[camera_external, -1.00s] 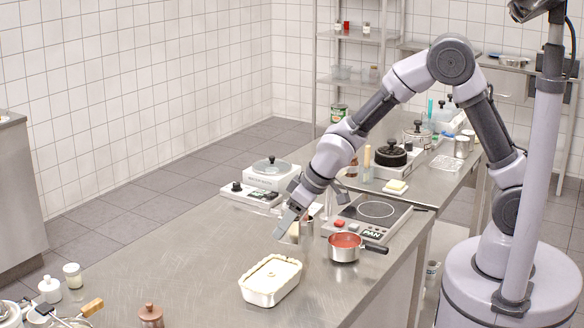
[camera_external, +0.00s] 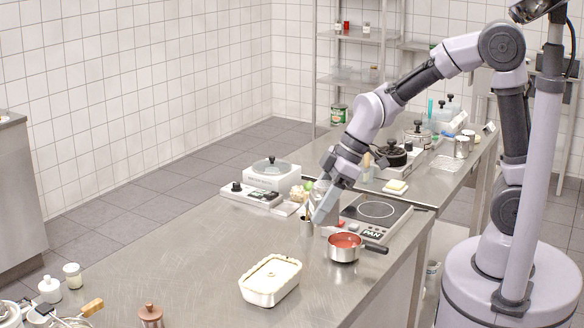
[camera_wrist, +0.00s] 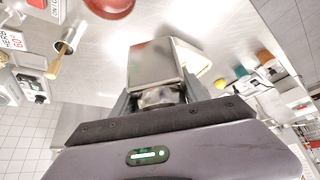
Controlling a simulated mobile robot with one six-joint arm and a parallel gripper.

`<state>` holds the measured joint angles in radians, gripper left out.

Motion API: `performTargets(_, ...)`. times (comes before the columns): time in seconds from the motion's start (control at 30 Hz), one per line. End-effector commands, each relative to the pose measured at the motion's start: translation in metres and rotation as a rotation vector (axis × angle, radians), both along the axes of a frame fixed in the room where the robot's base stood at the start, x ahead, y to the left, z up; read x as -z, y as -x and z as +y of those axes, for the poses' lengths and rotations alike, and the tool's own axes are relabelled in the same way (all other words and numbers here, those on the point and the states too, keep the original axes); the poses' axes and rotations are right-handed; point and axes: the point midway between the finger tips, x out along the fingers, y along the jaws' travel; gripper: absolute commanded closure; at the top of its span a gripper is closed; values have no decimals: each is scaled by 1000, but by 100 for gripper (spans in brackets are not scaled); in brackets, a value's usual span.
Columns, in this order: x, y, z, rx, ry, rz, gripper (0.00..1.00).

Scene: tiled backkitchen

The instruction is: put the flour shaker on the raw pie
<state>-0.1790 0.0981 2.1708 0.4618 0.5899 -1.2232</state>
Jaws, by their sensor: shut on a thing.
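My gripper (camera_external: 325,206) is shut on a shiny metal shaker, taken to be the flour shaker (camera_wrist: 153,62). In the wrist view its grey body juts out beyond the jaws; the external view does not show it clearly. My gripper is over the worktop, between the utensil pot and the saucepan in the external view. The raw pie (camera_external: 271,277), a pale crust in a light loaf-shaped tin, sits on the worktop, lower left of the gripper and apart from it. A cream edge behind the shaker in the wrist view may be the pie.
A saucepan (camera_external: 344,248) of red sauce stands just right of my gripper. The hob (camera_external: 375,211) is behind it. A metal utensil pot (camera_external: 307,227) is at left, with a white appliance (camera_external: 271,176) farther back. The worktop (camera_external: 185,255) left of the pie is clear.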

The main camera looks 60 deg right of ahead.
Motion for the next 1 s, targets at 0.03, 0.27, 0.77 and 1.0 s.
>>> performTargets(0.03,0,11,5,-81,-2,1,95)
performTargets(0.27,-5,62,36,-501,-1,-1,95)
performTargets(0.77,21,96,60,-802,0,1,95)
performTargets(1.0,37,76,72,-803,3,-3,95)
